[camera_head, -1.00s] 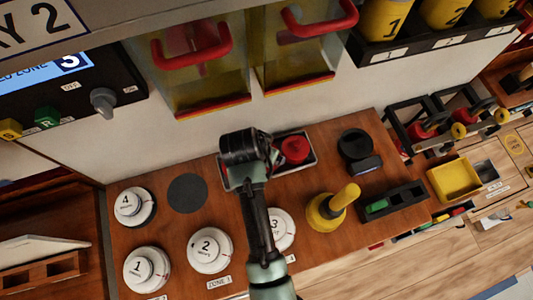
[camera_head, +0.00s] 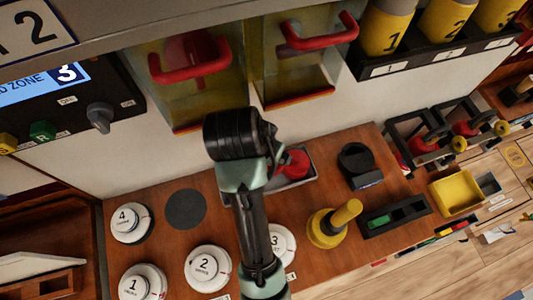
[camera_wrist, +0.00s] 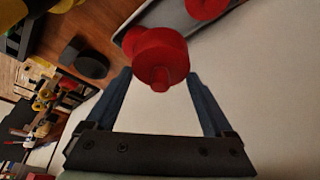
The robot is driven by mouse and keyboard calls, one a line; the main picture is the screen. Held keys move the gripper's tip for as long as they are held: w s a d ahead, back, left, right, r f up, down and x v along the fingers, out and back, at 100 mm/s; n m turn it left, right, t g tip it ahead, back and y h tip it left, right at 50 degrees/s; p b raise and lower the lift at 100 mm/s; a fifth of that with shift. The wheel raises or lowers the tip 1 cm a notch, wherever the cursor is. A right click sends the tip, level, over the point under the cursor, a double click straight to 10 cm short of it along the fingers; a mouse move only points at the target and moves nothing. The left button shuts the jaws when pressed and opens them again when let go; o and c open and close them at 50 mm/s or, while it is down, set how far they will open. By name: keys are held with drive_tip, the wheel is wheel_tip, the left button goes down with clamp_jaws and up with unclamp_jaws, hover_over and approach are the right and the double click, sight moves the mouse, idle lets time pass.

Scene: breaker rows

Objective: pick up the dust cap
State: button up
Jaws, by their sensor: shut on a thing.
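A red dust cap (camera_wrist: 160,55) with a small knob sits between the two fingertips of my gripper (camera_wrist: 159,78) in the wrist view. My gripper is shut on it, and the cap appears held above the tray. A second red piece (camera_wrist: 205,6) shows at the top of the wrist view in the grey tray (camera_wrist: 180,20). In the head view my wrist hides the gripper and the held cap. A red piece (camera_head: 296,164) shows beside my wrist at the tray (camera_head: 310,180).
Numbered white dials (camera_head: 207,265) stand left and in front. A yellow plunger-like tool (camera_head: 330,225), a round black piece (camera_head: 355,160) and a black holder (camera_head: 395,210) stand to the right. Cases with red handles (camera_head: 200,62) hang behind. A flat dark disc (camera_head: 185,209) lies left.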

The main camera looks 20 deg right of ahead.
drive_tip(key=s+b, duration=0.2)
drive_tip(key=s, duration=0.9)
drive_tip(key=shift+f, duration=0.3)
drive_tip(key=s+p, duration=0.1)
drive_tip(key=s, duration=0.1)
drive_tip(key=s+p, duration=0.3)
drive_tip(key=p, duration=0.1)
drive_tip(key=shift+s+r, duration=0.35)
drive_tip(key=shift+s, duration=0.05)
drive_tip(key=shift+s+f+p, duration=0.15)
drive_tip(key=shift+s+p, duration=0.55)
drive_tip(key=shift+s, duration=0.2)
